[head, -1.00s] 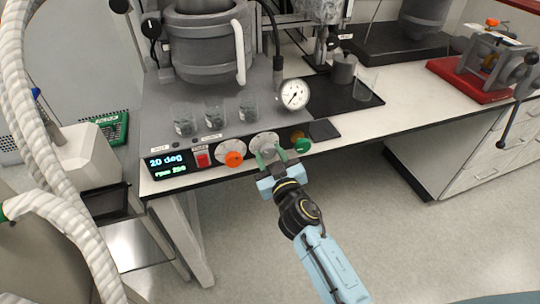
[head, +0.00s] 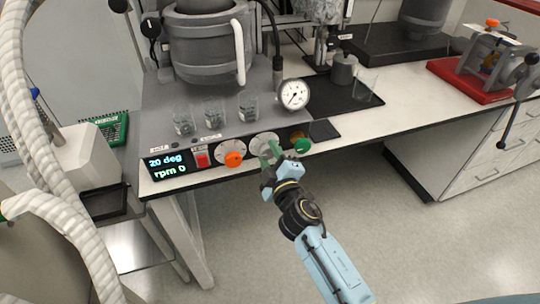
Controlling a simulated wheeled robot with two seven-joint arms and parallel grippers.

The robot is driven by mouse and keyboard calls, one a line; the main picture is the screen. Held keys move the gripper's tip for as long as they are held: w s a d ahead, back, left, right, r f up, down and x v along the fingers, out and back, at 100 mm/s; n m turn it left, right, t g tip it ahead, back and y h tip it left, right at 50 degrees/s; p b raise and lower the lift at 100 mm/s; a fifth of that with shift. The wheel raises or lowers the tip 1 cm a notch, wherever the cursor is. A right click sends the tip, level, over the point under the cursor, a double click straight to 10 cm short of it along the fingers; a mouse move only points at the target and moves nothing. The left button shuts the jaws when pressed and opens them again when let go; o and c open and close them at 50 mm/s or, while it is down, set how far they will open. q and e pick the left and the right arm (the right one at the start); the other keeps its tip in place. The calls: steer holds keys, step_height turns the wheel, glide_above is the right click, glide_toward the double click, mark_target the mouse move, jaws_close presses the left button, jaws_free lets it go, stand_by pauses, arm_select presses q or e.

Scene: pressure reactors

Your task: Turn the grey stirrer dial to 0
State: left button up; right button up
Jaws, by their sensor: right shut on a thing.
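The grey stirrer dial (head: 258,140) is on the front panel of the reactor base, on a pale round scale plate, right of the orange dial (head: 234,159). My right gripper (head: 271,152) is shut on the grey dial, with its green fingertips on either side of it and its wrist rolled over. The fingers hide most of the knob. The display (head: 167,166) reads "20 deg" and "rpm 0". My left gripper is not in view.
Several glass beakers (head: 215,112) and a pressure gauge (head: 294,94) are above the panel. The floor in front is clear.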

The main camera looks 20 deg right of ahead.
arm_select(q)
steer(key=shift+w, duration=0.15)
arm_select(e)
steer(key=shift+n, duration=0.4)
steer(key=o, duration=1)
steer(key=shift+c, duration=0.2)
steer(key=shift+s, duration=0.1)
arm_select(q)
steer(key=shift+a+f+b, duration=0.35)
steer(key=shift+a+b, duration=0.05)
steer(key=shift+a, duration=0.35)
arm_select(e)
steer(key=s, duration=1.3)
steer(key=shift+d, duration=0.2)
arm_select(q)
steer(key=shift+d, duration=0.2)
arm_select(e)
steer(key=shift+s, duration=0.1)
